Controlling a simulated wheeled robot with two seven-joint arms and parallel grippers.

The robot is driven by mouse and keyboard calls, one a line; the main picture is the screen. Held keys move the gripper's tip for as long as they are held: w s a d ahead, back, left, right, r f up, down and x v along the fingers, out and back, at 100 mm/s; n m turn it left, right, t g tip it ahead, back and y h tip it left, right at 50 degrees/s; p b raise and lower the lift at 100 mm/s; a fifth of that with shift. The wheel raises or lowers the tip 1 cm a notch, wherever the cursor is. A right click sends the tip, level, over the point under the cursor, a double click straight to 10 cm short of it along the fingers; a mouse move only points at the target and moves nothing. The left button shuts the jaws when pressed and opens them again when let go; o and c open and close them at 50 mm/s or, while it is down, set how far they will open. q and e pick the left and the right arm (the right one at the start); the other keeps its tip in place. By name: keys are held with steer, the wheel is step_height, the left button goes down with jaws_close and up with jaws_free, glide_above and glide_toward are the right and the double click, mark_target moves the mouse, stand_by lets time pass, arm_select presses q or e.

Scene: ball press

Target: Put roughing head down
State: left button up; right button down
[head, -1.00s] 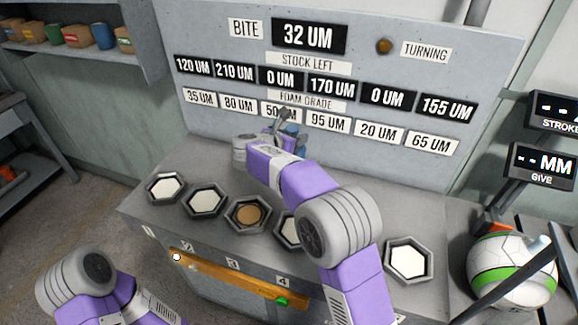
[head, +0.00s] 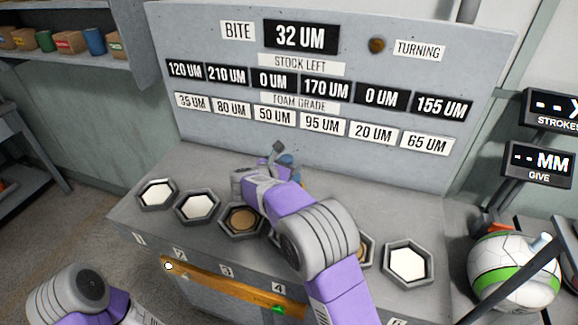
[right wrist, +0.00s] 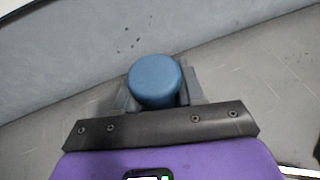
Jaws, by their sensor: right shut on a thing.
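The roughing head appears to be the thing with the round blue top (right wrist: 154,80) in the right wrist view. My right gripper (right wrist: 155,97) is shut on it, with grey fingers on both sides. In the head view, my right gripper (head: 283,164) is at the back of the grey bench, close to the upright panel. Only a small blue part (head: 289,160) shows there. The head's underside is hidden, and I cannot tell if it touches the bench. My left arm shows at the lower left; its gripper is out of view.
The bench top (head: 190,165) holds a row of hexagonal cups, some with white discs (head: 408,263), others brown (head: 242,219). My right arm covers part of the row. The display panel (head: 220,135) rises behind. A ball (head: 512,270) sits at the right.

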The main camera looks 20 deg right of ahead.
steer(key=c, duration=0.6)
jaws_free()
steer(key=shift+f, duration=0.15)
steer(key=shift+o, duration=0.2)
steer(key=shift+r, duration=0.3)
steer(key=p+v, duration=0.1)
steer(key=v, duration=1.1)
steer(key=shift+p, duration=0.4)
steer(key=shift+a, duration=0.1)
